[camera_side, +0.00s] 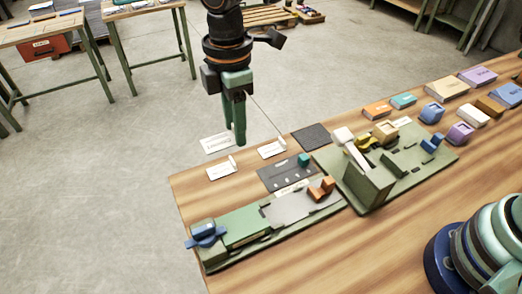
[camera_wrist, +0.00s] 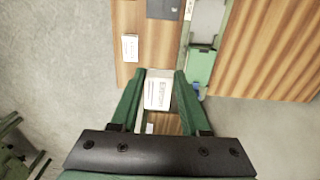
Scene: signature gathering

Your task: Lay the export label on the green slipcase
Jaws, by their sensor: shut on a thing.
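My gripper (camera_side: 238,138) is in the air over the left part of the wooden table's far edge. The label shows between the fingers in the wrist view (camera_wrist: 158,92), where my gripper (camera_wrist: 162,74) points toward the table. A small teal-green case (camera_side: 403,100) lies in the row at the back right and may be the green slipcase; I cannot tell for certain.
Two white cards with tabs, one near (camera_side: 221,172) and one farther (camera_side: 272,150), lie on the table (camera_side: 410,212) below my gripper. A dark plate (camera_side: 280,176), a long green fixture (camera_side: 245,228) and a green board with raised blocks (camera_side: 415,168) stand nearby. Several coloured cases and blocks fill the right.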

